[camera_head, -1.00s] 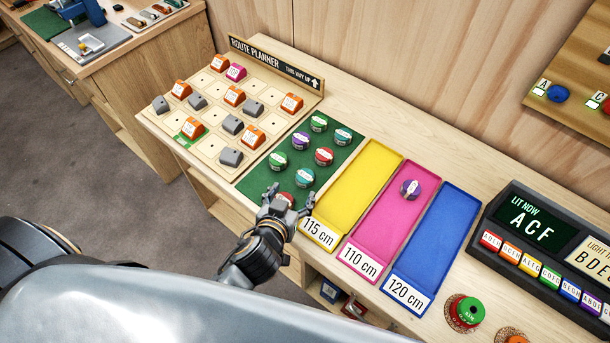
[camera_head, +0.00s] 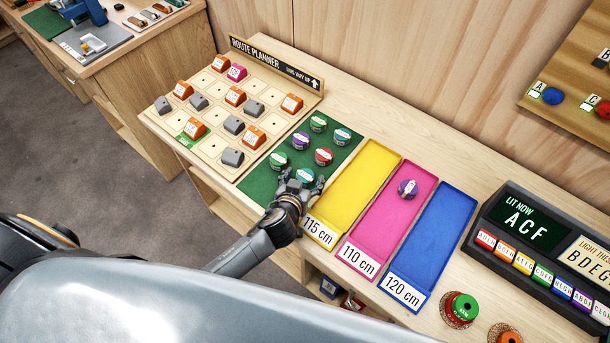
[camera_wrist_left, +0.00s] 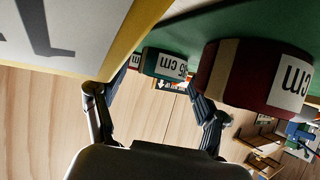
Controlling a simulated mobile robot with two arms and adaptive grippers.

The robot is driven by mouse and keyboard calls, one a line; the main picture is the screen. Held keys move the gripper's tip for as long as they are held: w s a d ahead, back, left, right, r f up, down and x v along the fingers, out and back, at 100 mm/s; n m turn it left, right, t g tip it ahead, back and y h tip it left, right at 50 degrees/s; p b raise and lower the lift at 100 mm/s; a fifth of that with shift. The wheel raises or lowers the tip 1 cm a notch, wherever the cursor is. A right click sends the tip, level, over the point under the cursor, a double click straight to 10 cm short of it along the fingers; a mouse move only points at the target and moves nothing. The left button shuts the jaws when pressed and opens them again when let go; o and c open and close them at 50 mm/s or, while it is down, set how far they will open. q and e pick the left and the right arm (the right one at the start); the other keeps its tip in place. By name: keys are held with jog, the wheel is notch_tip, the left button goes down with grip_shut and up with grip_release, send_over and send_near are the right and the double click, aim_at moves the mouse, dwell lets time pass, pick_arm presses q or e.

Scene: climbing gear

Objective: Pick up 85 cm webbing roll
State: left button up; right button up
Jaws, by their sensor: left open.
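My left gripper (camera_head: 302,180) is open and empty, low over the near edge of the green mat (camera_head: 258,184). In the left wrist view its two fingers (camera_wrist_left: 150,103) point at a small teal roll (camera_wrist_left: 165,63), whose upside-down label seems to read 85 cm. That roll lies beyond the fingertips, apart from them; in the head view a teal roll (camera_head: 305,175) shows at the gripper, partly covered. A large dark red roll (camera_wrist_left: 232,75) is close beside one finger in the wrist view; the gripper hides it in the head view. My right gripper is not in view.
Other rolls on the mat are green (camera_head: 278,160), purple (camera_head: 300,141) and red (camera_head: 323,156). Right of it lie the yellow tray (camera_head: 360,185), the pink tray (camera_head: 385,225) with a purple roll (camera_head: 407,189), and the empty blue tray (camera_head: 435,235). The route planner board (camera_head: 210,115) is left.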

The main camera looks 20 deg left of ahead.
pick_arm(q)
jog(key=c, duration=1.2)
jog(key=shift+r, duration=0.15)
